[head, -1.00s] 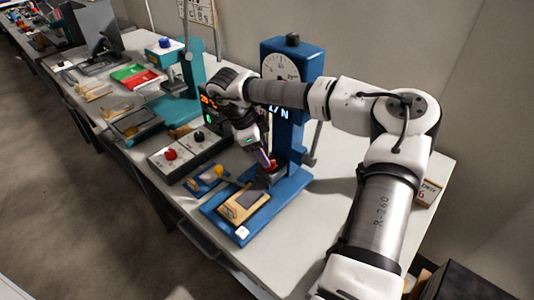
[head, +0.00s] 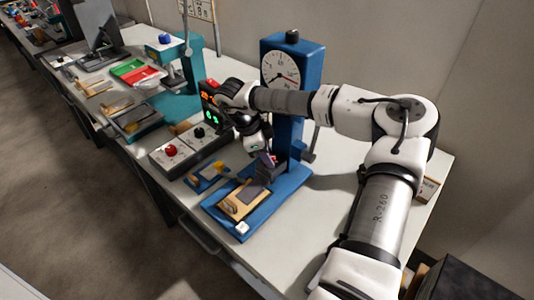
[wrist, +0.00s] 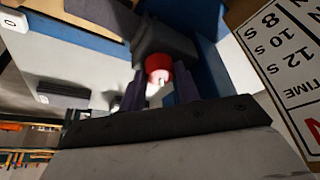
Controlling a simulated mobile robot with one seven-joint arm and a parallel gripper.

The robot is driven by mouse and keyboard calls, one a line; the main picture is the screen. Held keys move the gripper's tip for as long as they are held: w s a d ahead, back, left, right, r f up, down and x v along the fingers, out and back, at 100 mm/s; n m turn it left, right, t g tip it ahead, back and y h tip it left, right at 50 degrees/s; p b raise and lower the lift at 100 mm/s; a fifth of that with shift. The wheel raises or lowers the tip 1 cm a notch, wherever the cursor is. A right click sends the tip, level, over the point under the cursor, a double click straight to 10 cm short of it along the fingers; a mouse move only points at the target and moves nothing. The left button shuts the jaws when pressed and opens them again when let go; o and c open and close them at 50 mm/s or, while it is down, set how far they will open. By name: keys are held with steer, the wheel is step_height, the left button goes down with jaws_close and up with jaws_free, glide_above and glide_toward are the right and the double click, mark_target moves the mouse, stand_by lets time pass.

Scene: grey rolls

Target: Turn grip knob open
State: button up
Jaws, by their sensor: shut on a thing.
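The red grip knob (wrist: 158,66) sits on a dark grey clamp block (wrist: 163,40) in the wrist view. My gripper's two purple fingers (wrist: 158,90) stand on either side of the knob and are shut on it. In the head view my gripper (head: 268,160) is low in front of the column of a blue test stand (head: 290,125), above its base. The knob is mostly hidden there by the gripper. The stand has a round dial (head: 281,68) near its top.
A tan plate (head: 236,206) lies on the stand's blue base. A grey control box (head: 185,150) with red and black knobs stands to the left. A printed card (wrist: 290,60) is close at the right in the wrist view.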

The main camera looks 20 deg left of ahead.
steer(key=shift+b, duration=0.3)
steer(key=n+b, duration=0.1)
steer(key=n, duration=0.1)
steer(key=n+t+b, duration=0.1)
steer(key=b, duration=0.1)
steer(key=shift+s+d+f+n+y, duration=0.1)
steer(key=shift+f+n+y, duration=0.1)
steer(key=shift+n+y, duration=0.15)
steer(key=n+y+b, duration=0.1)
steer(key=n+b, duration=0.1)
steer(key=n+t+y+b, duration=0.1)
steer(key=n, duration=0.2)
steer(key=shift+d+n+t+b, duration=0.1)
steer(key=shift+n+t+b, duration=0.2)
steer(key=shift+b, duration=0.1)
steer(key=n+y+b, duration=0.1)
steer(key=n, duration=0.3)
steer(key=shift+d+r+n+y+b, duration=0.1)
steer(key=shift+r+n+y+b, duration=0.05)
steer(key=shift+n+y+b, duration=0.15)
steer(key=shift+d+r+n+y+b, duration=0.1)
steer(key=shift+n+y+b, duration=0.45)
steer(key=shift+n, duration=1.4)
steer(key=shift+y, duration=0.3)
steer(key=o, duration=1)
